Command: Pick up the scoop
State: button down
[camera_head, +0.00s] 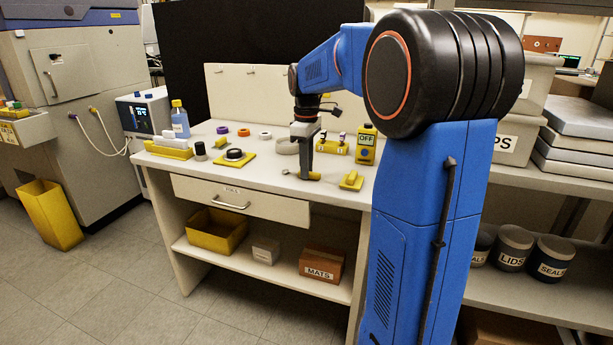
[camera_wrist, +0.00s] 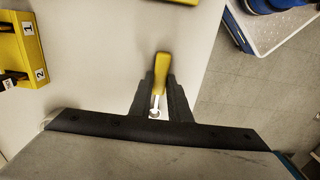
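The scoop has a yellow handle (camera_wrist: 162,72) and a thin pale metal shaft. In the head view its yellow handle (camera_head: 314,176) lies low at the worktop, right of my fingers, and its small grey end points left. My gripper (camera_head: 305,176) is pointed down at the scoop. In the wrist view my gripper (camera_wrist: 161,80) has its two dark fingers on either side of the handle, very close to it. I cannot tell whether they press on it. The scoop's far end is partly hidden by the gripper.
The white bench (camera_head: 265,178) holds a yellow block (camera_head: 351,181) to the right, a yellow OFF box (camera_head: 366,146) behind it, and a numbered yellow holder (camera_wrist: 20,50). A grey ring (camera_head: 287,146) stands behind the gripper. The worktop just left of the scoop is clear.

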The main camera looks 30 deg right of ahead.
jog(key=shift+r, duration=0.1)
notch_tip(320, 180, up, 10)
dwell(0.6)
jog(key=c, duration=2.4)
grip_release()
grip_shut()
